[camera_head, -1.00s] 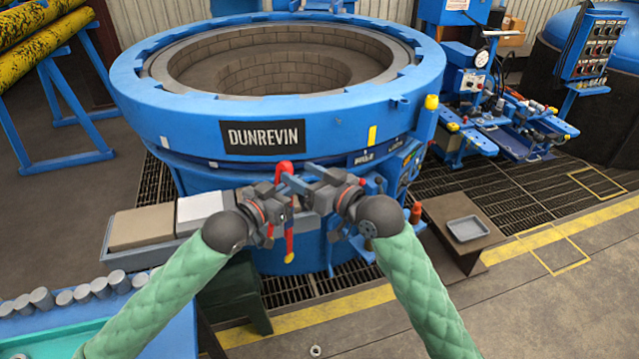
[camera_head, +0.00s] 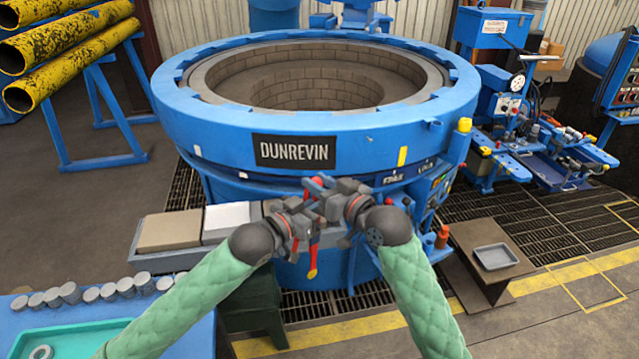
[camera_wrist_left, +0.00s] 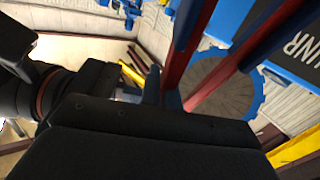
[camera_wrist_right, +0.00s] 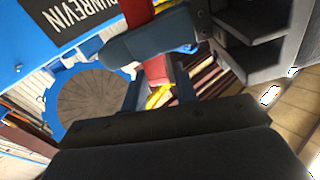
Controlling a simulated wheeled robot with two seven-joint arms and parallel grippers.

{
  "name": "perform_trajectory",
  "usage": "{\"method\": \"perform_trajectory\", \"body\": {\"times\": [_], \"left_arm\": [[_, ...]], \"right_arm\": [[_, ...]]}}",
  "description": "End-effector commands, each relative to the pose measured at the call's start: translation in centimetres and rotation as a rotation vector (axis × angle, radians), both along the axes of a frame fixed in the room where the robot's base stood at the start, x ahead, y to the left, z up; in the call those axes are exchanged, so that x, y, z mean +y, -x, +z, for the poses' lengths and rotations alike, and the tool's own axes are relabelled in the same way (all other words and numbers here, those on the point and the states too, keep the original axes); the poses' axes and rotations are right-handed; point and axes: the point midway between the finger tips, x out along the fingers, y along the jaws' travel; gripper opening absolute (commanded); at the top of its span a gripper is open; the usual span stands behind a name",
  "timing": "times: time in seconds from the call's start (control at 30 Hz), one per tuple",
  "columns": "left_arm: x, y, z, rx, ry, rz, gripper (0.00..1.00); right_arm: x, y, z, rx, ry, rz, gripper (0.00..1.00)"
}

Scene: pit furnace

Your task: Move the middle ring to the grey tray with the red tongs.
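The red tongs (camera_head: 313,256) hang upright in front of the blue furnace, with a yellow tip at the bottom. My right gripper (camera_head: 324,190) is at their upper part. In the right wrist view its finger crosses a red handle (camera_wrist_right: 158,70), and it looks shut on it. My left gripper (camera_head: 303,220) is just below and left. In the left wrist view the red bars (camera_wrist_left: 203,85) converge at its fingers, which look shut on them; the contact is partly hidden. The grey tray (camera_head: 495,257) is empty on a brown stand at right. A grey ring (camera_head: 40,352) lies in a teal tray at lower left, cut off by the picture edge.
The furnace (camera_head: 200,100) marked DUNREVIN fills the middle. A blue table (camera_head: 190,335) at lower left carries several grey cylinders (camera_head: 70,293). Pale blocks (camera_head: 170,231) lie on a ledge left of my grippers. Floor is open before the brown stand (camera_head: 462,250).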

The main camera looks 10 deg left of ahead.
Motion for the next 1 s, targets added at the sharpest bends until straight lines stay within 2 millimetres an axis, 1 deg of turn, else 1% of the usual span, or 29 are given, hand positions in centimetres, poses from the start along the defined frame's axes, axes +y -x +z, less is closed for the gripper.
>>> {"method": "perform_trajectory", "body": {"times": [0.03,0.1,0.17,0.2,0.47,0.57,0.67,1.0], "left_arm": [[0.0,0.0,0.1,-0.001,0.001,0.0,0.0],[0.0,0.0,0.1,-0.001,0.001,0.0,0.15],[0.0,0.0,0.1,-0.001,0.001,0.0,0.27],[0.0,0.0,0.1,-0.001,0.001,0.0,0.29],[0.0,0.0,0.0,0.0,0.0,0.0,0.29],[0.3,0.4,0.0,0.0,0.0,0.0,0.29],[1.0,1.1,-0.1,0.002,-0.001,0.001,0.29],[4.5,5.3,-0.1,0.002,-0.001,0.001,0.29]], "right_arm": [[0.0,0.0,0.0,0.0,0.0,-0.001,0.0],[0.0,0.0,0.1,-0.001,-0.001,-0.001,0.0],[0.0,0.0,0.1,-0.001,-0.001,-0.001,0.0],[0.0,0.0,0.1,-0.001,-0.001,-0.001,0.0],[0.0,0.0,0.0,-0.001,-0.001,0.0,0.0],[0.0,0.0,0.0,-0.001,-0.001,0.0,0.0],[0.0,0.0,0.0,-0.001,-0.001,0.0,0.0],[0.0,0.0,0.0,-0.001,-0.001,0.0,0.0]]}}
